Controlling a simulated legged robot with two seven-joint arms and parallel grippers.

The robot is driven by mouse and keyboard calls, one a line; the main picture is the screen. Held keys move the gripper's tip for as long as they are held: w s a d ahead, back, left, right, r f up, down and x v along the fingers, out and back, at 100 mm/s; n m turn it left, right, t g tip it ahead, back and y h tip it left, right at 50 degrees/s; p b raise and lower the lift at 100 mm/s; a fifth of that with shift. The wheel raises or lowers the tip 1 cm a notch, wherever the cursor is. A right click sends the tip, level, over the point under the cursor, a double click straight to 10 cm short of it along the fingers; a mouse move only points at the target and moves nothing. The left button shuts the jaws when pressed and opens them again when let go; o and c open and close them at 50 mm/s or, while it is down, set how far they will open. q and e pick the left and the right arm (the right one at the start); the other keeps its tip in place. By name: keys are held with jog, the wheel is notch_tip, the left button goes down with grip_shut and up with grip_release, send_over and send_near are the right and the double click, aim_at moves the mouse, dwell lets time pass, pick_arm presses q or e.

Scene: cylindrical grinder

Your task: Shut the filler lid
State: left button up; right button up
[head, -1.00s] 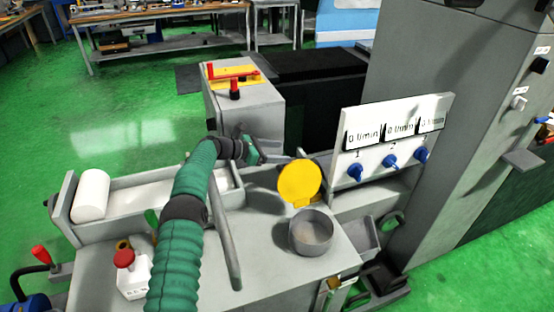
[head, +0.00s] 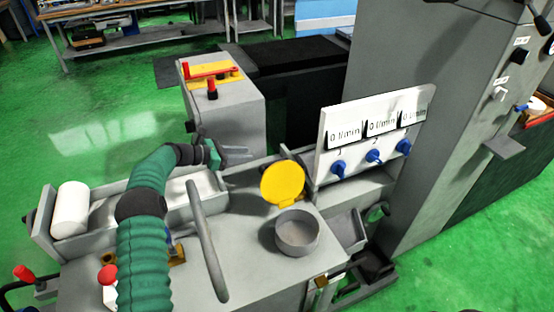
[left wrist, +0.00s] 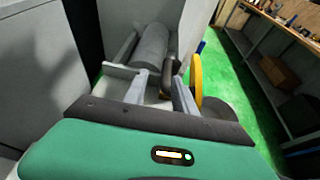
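The round yellow filler lid (head: 283,183) stands open, nearly upright, at the back edge of the grey cylindrical filler neck (head: 297,236), whose top is uncovered. My left gripper (head: 246,154) is just left of and behind the lid in the head view, apart from it and empty. In the left wrist view, my left gripper (left wrist: 158,84) has its two fingers spread. The yellow lid (left wrist: 196,80) shows there nearly edge-on, right beside the right finger; touching cannot be told. My right gripper is not in view.
A white panel with blue knobs (head: 373,156) stands right of the lid. A grey bar (head: 207,240) rises left of the filler neck. A white roll (head: 70,209) lies in the trough at left. A grey box with a red handle (head: 212,88) stands behind.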

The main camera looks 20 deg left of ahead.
pick_arm(q)
jog(key=w+a+p+v, duration=0.1)
jog(key=p+v, duration=0.3)
jog(key=v, duration=0.7)
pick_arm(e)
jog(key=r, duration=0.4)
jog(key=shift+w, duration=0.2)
pick_arm(q)
jog(key=shift+d+r, duration=0.1)
jog(key=shift+d, duration=0.05)
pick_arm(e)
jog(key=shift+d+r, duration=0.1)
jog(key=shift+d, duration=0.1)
pick_arm(q)
jog(key=b+v, duration=0.1)
jog(key=v, duration=1.5)
jog(key=shift+s+a, duration=0.25)
jog(key=shift+a, duration=0.15)
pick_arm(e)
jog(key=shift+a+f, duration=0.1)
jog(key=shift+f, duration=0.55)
